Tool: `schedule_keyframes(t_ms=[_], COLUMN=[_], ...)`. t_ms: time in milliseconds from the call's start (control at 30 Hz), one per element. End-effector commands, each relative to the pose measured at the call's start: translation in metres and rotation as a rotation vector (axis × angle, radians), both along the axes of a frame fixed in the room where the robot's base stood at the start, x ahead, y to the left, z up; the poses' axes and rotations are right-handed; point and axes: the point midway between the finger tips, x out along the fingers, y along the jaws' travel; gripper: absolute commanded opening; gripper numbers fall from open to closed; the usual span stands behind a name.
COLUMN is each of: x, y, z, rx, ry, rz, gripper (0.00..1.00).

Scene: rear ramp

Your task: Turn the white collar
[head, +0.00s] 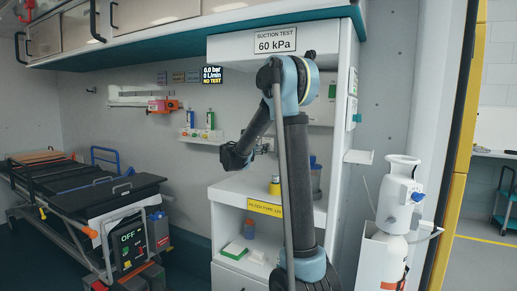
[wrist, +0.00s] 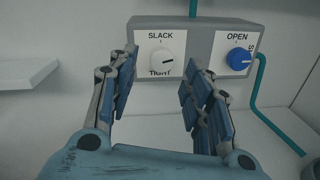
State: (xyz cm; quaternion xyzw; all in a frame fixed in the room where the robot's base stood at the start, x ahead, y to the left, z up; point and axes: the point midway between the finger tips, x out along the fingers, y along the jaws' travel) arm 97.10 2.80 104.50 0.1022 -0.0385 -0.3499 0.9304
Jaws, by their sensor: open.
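The white collar (wrist: 166,61) is a round white knob on the front of a grey box (wrist: 205,28), between the labels SLACK above and TIGHT below. It overlaps the top of the word TIGHT, and a small dark mark shows near its right side. My gripper (wrist: 159,78) is open and empty, its two blue-padded fingers at the left and right of the collar in the picture. I see no contact with the collar. In the head view my gripper (head: 232,158) is in front of the back wall, left of my arm; the collar cannot be made out there.
A blue knob (wrist: 239,58) under an OPEN label is right of the collar, close to my right finger. A teal pipe (wrist: 262,95) runs down beside the box. A white shelf (wrist: 25,72) is at left. A stretcher (head: 85,185) and a white cylinder (head: 398,190) flank the workspace.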

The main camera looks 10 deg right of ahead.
Motion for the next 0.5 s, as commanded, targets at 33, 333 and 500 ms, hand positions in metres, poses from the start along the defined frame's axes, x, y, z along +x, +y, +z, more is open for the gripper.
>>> schedule_keyframes(t_ms=[33, 333, 500], x=[0.005, 0.023, 0.024], y=[-0.006, -0.02, -0.021], z=[0.0, 0.0, 0.0], rx=[0.0, 0.0, 0.0], ry=[0.0, 0.0, 0.0], rz=[-0.003, 0.0, 0.0], gripper=[0.46, 0.46, 0.46])
